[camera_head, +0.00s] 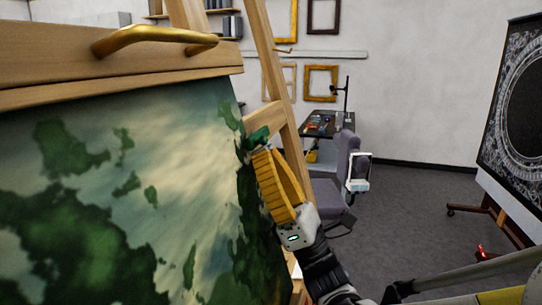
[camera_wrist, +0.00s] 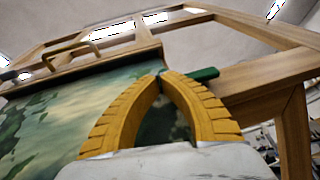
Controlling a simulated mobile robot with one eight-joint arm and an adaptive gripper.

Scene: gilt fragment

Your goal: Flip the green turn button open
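The green turn button (camera_head: 257,137) sits at the right edge of the painting (camera_head: 130,190), by the wooden easel frame. In the wrist view the green button (camera_wrist: 203,74) lies just beyond my fingertips, its bar pointing right over a wooden rail. My gripper (camera_head: 267,152) has two yellow ribbed fingers, and their tips come together just below the button in the head view. In the wrist view the fingers (camera_wrist: 163,77) arch inward and their tips meet near the button's left end. I see nothing clearly held between them. Whether the tips touch the button cannot be told.
A brass handle (camera_head: 155,37) is on the wooden bar above the painting. Easel posts (camera_head: 283,110) stand close behind the button. A grey chair (camera_head: 347,160) and a table (camera_head: 322,122) are farther back. A dark ornate panel (camera_head: 515,110) stands at right. Grey floor lies open between.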

